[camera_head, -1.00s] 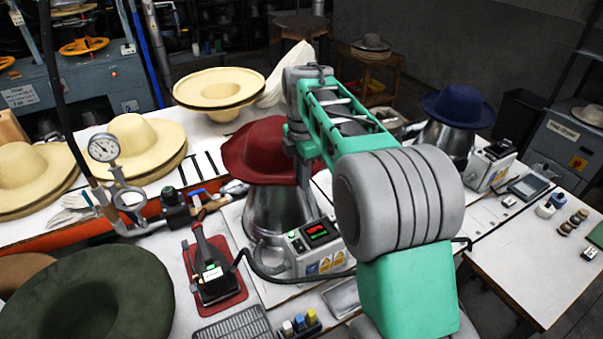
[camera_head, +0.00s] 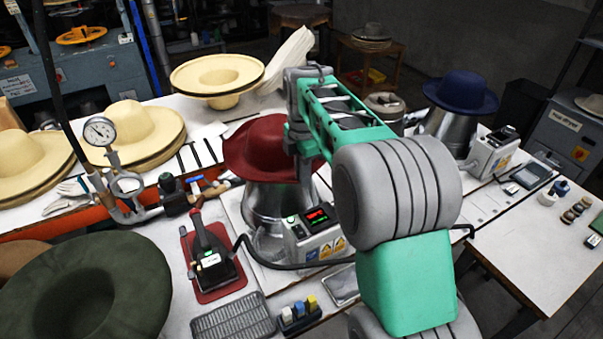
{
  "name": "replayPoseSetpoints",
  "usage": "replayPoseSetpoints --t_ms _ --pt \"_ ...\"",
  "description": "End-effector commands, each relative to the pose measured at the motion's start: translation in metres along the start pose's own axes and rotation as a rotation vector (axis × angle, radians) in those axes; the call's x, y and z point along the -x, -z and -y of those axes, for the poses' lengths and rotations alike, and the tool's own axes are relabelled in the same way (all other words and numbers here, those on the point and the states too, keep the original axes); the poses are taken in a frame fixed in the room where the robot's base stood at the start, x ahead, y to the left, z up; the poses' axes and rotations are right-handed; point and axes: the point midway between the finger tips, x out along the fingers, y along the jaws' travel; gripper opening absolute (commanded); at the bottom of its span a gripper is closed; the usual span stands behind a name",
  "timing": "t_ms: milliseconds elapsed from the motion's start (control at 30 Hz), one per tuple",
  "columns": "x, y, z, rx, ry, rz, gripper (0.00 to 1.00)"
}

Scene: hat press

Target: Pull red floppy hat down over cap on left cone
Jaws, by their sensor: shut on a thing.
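The red floppy hat (camera_head: 262,142) sits over the top of the left metal cone (camera_head: 268,203) in the head view, with its brim spread around the cone's upper part. The cap is not visible; the hat covers the cone's top. My gripper (camera_head: 303,165) is at the right edge of the hat's brim and is shut on it. My green and grey arm hides the right part of the hat and cone.
A control box (camera_head: 313,234) with a red display stands in front of the cone. A blue hat (camera_head: 461,91) sits on the right cone. A green hat (camera_head: 85,290) lies front left.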

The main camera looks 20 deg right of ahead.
Motion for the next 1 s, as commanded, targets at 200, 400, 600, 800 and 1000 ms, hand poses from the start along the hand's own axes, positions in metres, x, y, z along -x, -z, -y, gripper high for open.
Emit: replayPoseSetpoints --t_ms 200,400,600,800,1000 --pt "0.0005 -0.0008 -0.0002 0.0 -0.001 0.0 0.0" --pt "0.0005 -0.0007 -0.0002 0.0 -0.001 0.0 0.0" --pt "-0.0023 -0.0006 -0.0002 0.0 -0.001 0.0 0.0" --pt "-0.0071 -0.0006 -0.0004 0.0 -0.001 0.0 0.0" --pt "-0.0086 -0.0006 -0.0006 0.0 -0.001 0.0 0.0"
